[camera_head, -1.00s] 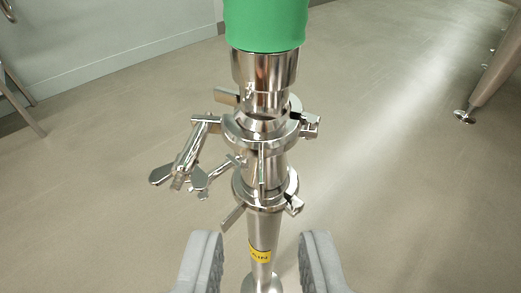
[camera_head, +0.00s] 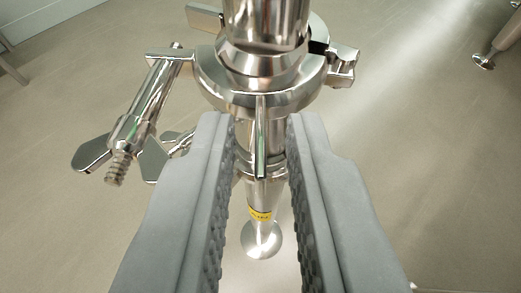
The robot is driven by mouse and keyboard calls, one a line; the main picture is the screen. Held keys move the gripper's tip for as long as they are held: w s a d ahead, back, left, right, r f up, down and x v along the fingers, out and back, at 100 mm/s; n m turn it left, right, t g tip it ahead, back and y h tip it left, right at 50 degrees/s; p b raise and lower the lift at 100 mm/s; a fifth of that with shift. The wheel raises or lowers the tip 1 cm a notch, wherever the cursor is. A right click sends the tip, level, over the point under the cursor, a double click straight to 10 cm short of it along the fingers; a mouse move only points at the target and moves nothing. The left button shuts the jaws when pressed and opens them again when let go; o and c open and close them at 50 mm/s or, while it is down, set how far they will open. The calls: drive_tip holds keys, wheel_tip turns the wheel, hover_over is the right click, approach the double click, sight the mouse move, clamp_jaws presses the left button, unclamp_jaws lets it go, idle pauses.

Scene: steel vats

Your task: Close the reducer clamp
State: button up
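The reducer clamp (camera_head: 215,82) is a shiny steel ring around the joint of a vertical steel pipe (camera_head: 262,20), at the top centre. Its threaded bolt with a wing nut (camera_head: 125,145) hangs out at the left, swung away from the ring. A hinge lug (camera_head: 342,66) shows on its right side. A thin steel bar (camera_head: 261,135) sticks out of the front of the ring towards me. My gripper (camera_head: 260,122) is open, its two grey ridged fingers one on each side of this bar, with visible gaps. The lower clamp is mostly hidden behind the fingers.
A steel leg (camera_head: 495,40) stands at the upper right. The tiled floor (camera_head: 430,170) around is clear.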

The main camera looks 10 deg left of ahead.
clamp_jaws()
idle(1.1)
drive_tip(key=shift+a, duration=0.1)
drive_tip(key=shift+w+a+r+m+t+h, duration=0.1)
drive_tip(key=shift+w+a+m+t+h, duration=0.15)
drive_tip(key=shift+m+h, duration=0.35)
drive_tip(key=shift+w+a+m+t+h, duration=0.1)
drive_tip(key=shift+a+m+h, duration=0.2)
drive_tip(key=shift+m+h, duration=0.3)
drive_tip(key=shift+w+a+m+h, duration=0.25)
drive_tip(key=shift+a+m+h, duration=0.15)
drive_tip(key=shift+m+h, duration=0.55)
drive_tip(key=shift+o, duration=1.5)
unclamp_jaws()
